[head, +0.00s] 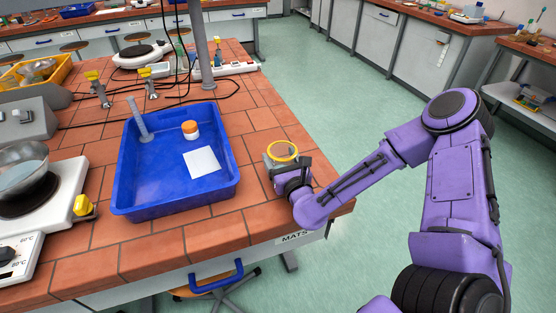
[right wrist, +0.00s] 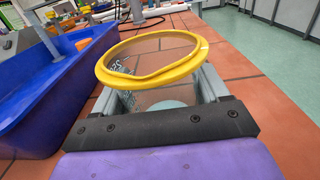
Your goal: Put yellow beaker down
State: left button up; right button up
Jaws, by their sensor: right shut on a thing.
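The yellow beaker is clear with a yellow rim (head: 283,151), and it stands upright near the right edge of the tiled bench, to the right of the blue tray. In the right wrist view its yellow rim (right wrist: 152,57) tops a clear body with printed marks. My right gripper (head: 287,165) is shut on the beaker, with a finger on each side of its body. The beaker is at or very near the bench top; its base is mostly hidden by the gripper, so I cannot tell whether it touches. My left gripper is not in view.
The blue tray (head: 228,194) holds a white jar with an orange lid (head: 190,130), a white sheet (head: 202,162) and a grey cylinder (head: 139,120). A scale with a metal bowl (head: 25,170) stands at the left. Bare tiles (head: 270,220) lie in front of the beaker.

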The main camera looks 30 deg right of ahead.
jog(key=shift+s, duration=0.15)
jog(key=shift+d+f+b, duration=0.1)
jog(key=shift+f+b, duration=0.3)
jog(key=shift+b, duration=0.05)
jog(key=o, duration=1.3)
jog(key=shift+w, duration=0.2)
jog(key=shift+r, duration=0.1)
jog(key=shift+s, duration=0.1)
